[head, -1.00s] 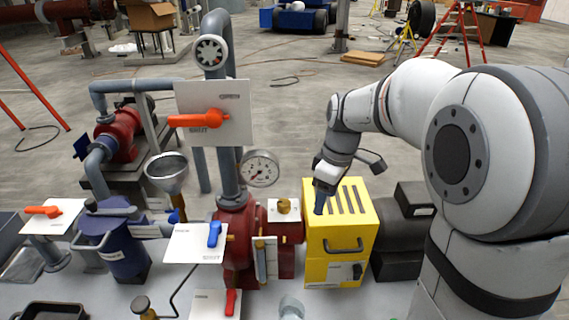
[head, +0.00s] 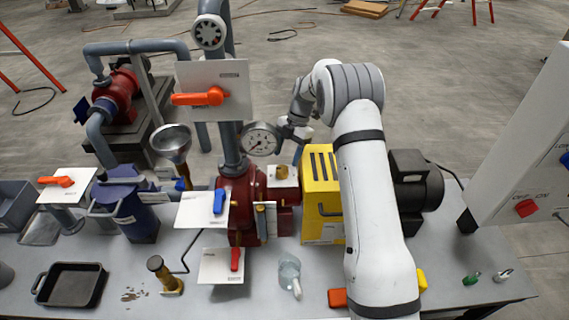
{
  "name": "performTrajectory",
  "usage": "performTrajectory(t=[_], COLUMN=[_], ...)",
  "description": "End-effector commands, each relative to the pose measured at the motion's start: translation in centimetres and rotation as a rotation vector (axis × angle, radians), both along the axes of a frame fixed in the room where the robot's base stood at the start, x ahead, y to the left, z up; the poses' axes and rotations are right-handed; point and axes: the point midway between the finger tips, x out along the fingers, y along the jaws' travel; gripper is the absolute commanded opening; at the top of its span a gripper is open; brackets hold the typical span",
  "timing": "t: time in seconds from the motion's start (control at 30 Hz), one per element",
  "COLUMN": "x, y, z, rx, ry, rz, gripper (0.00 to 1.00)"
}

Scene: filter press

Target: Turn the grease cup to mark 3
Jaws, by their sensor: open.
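The grease cup appears to be the small brass knob (head: 282,172) on a white plate beside the red pump body (head: 240,195). The marks on its plate are too small to read. My gripper (head: 298,152) is open, pointing down just behind and to the right of the brass knob, near the left edge of the yellow box (head: 318,208). It looks apart from the knob and holds nothing that I can see. Its fingertips are small and partly unclear.
A pressure gauge (head: 261,140) stands close to the left of my wrist.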

Motion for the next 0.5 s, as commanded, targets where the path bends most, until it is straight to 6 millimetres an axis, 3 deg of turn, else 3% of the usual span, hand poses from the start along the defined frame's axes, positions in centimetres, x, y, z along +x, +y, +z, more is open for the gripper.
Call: performTrajectory(t=[0.3, 0.5], x=[-1.3, -1.5], y=[1.2, 1.3], z=[-4.0, -4.8], rx=[-0.001, -0.001], ry=[0.002, -0.001], rz=[-0.002, -0.003], gripper=[0.59, 0.59])
